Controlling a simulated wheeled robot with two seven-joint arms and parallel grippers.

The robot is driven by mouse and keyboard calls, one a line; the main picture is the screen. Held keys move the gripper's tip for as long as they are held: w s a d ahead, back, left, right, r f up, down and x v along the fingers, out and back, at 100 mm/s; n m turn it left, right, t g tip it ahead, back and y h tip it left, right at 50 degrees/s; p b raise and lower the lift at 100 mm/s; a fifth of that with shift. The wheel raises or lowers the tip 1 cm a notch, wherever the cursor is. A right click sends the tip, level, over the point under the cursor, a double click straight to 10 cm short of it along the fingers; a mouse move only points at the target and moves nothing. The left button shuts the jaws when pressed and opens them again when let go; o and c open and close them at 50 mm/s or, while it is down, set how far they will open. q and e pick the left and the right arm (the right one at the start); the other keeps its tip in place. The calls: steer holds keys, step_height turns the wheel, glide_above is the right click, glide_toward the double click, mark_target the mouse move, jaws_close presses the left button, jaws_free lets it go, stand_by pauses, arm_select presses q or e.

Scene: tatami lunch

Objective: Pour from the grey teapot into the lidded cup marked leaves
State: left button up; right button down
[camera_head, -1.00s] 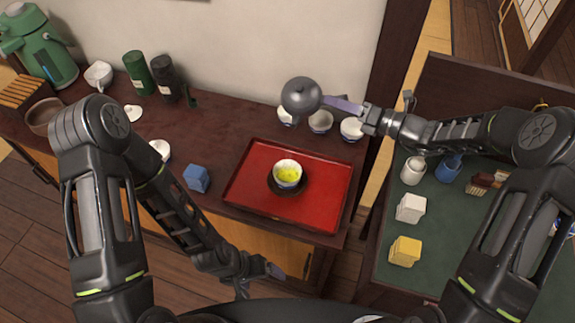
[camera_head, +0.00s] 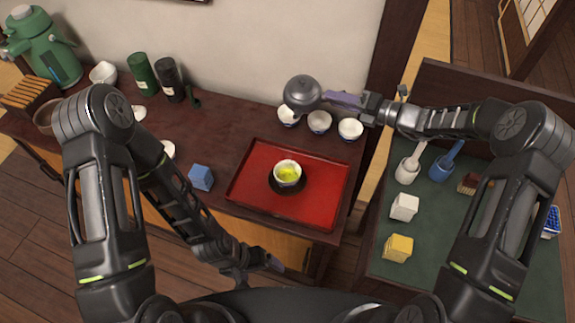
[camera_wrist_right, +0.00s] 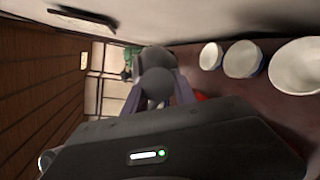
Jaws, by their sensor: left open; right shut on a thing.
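The grey teapot (camera_head: 302,92) is in my right gripper (camera_head: 338,100), whose fingers are shut on it. In the right wrist view the teapot (camera_wrist_right: 157,84) sits between the fingertips (camera_wrist_right: 160,98). My left gripper (camera_head: 262,267) is open and empty, low at the counter's front edge.
White cups (camera_head: 319,122) stand in a row at the back right; they also show in the right wrist view (camera_wrist_right: 243,60). A blue cube (camera_head: 201,177) lies left of the tray. Dark and green canisters (camera_head: 143,73) and a green flask (camera_head: 42,45) stand at the back left.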

steer(key=shift+r, duration=0.1)
steer(key=shift+w+r+p, duration=0.15)
steer(key=shift+w+p, duration=0.05)
steer(key=shift+p, duration=0.2)
steer(key=shift+w+f+m, duration=0.1)
steer(key=shift+f+m, duration=0.2)
steer(key=shift+f, duration=0.15)
steer(key=shift+w+d+f+m+g+b, duration=0.1)
steer(key=shift+w+f+m+g+b, duration=0.2)
steer(key=shift+f, duration=0.3)
steer(key=shift+w+d+f+m+g+b, duration=0.1)
steer(key=shift+w+f+m+g, duration=0.1)
steer(key=shift+f+m+g, duration=0.3)
steer(key=shift+s+f, duration=0.1)
steer(key=shift+f, duration=0.05)
